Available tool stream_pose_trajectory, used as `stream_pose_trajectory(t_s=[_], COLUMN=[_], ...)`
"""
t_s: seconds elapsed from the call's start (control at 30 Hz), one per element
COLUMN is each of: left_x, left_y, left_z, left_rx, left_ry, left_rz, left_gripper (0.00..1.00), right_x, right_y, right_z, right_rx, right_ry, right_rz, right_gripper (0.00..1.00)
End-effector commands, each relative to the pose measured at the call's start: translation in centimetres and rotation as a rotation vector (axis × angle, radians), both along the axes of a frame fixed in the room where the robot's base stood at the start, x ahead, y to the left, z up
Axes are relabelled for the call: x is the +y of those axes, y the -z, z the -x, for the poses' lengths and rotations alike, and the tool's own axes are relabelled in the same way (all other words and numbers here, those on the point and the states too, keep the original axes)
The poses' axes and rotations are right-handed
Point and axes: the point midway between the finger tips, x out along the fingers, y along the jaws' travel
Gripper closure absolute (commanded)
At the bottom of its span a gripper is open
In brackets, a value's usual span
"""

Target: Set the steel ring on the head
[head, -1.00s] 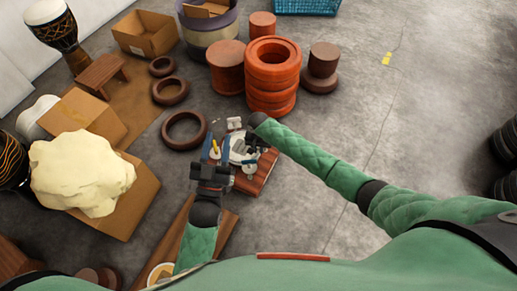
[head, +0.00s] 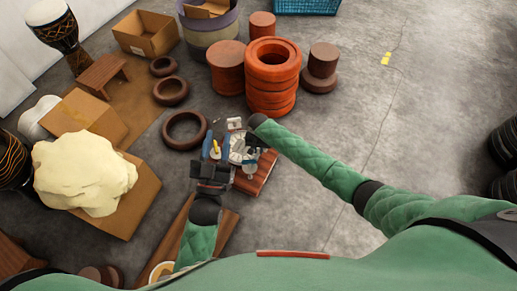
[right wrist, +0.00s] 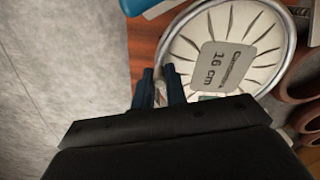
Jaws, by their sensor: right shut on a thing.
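In the right wrist view a pale drum head (right wrist: 225,62), with radial lines and a grey label reading 16 cm, fills the upper right. A silvery steel ring (right wrist: 168,43) runs around its edge. My right gripper (right wrist: 160,88) is shut on a small part at the ring's near left edge; its fingers hide most of that part. I cannot tell whether the ring lies flat on the head. In the head view my left gripper (head: 214,165) is beside the drum, left of my right gripper (head: 243,145); its jaws are too small to read.
A reddish wooden stand (head: 262,173) lies under the work spot. A stack of orange rings (head: 272,95) stands behind, with brown rings (head: 184,130) to the left. Cardboard boxes (head: 135,205) are at left. The floor at right is open.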

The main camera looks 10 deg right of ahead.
Motion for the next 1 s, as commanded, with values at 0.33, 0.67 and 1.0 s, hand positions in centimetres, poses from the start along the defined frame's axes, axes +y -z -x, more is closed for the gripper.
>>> stream_pose_trajectory(t_s=[0.33, 0.67, 1.0], left_x=[0.0, 0.0, 0.0], left_y=[-0.41, -0.4, -0.57], left_z=[0.0, 0.0, 0.0], left_rx=[0.0, 0.0, 0.0], left_ry=[0.0, 0.0, 0.0], left_rz=[0.0, 0.0, 0.0], left_gripper=[0.64, 0.64, 0.64], right_x=[0.01, -0.01, -0.01], right_y=[0.17, 0.17, -0.31], right_z=[-0.02, -0.02, -0.01], right_rx=[-0.001, 0.0, 0.0], right_ry=[-0.001, 0.0, 0.0], right_rz=[0.0, 0.0, 0.0], right_gripper=[1.0, 0.61, 0.61])
